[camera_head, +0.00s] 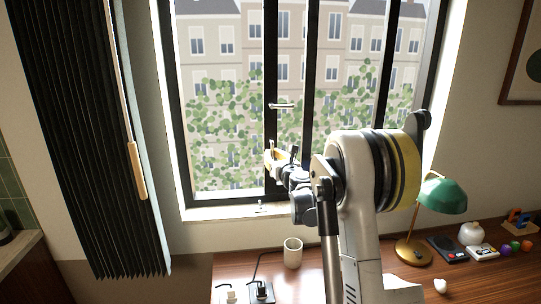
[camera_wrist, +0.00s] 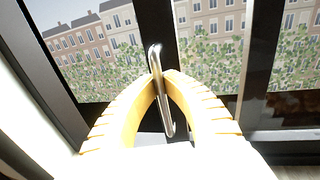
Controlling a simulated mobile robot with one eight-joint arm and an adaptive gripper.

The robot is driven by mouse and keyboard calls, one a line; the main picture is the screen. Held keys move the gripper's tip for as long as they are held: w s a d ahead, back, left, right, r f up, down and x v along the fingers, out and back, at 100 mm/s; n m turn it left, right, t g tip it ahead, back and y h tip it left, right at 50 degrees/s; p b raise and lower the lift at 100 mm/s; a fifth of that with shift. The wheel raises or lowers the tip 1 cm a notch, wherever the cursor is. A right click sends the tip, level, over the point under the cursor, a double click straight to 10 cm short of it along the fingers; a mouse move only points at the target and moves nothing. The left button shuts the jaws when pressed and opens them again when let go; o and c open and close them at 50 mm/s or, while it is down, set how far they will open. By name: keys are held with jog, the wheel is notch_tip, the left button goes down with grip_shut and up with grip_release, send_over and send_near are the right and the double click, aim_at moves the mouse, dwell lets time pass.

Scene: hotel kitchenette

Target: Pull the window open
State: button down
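The window (camera_head: 235,100) has a dark frame and tall panes. A short metal handle (camera_head: 281,105) lies level on its middle upright in the head view. My gripper (camera_head: 270,157) is in front of that upright and lower in the picture than the handle. In the wrist view, the two ribbed yellow fingers of my gripper (camera_wrist: 164,73) curve together at the tips. A metal handle (camera_wrist: 156,60) runs upright through the narrow space between the tips. I cannot tell whether the fingers press on it or it lies just beyond them.
A wooden desk (camera_head: 330,274) stands below the window. It holds a white cup (camera_head: 292,253), a green lamp (camera_head: 442,194), a white kettle-like object (camera_head: 471,233) and small items at the right. A dark pleated curtain (camera_head: 85,140) hangs at the left.

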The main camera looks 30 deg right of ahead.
jog(key=c, duration=1.5)
grip_release()
jog(key=v, duration=1.2)
jog(key=shift+d, duration=0.1)
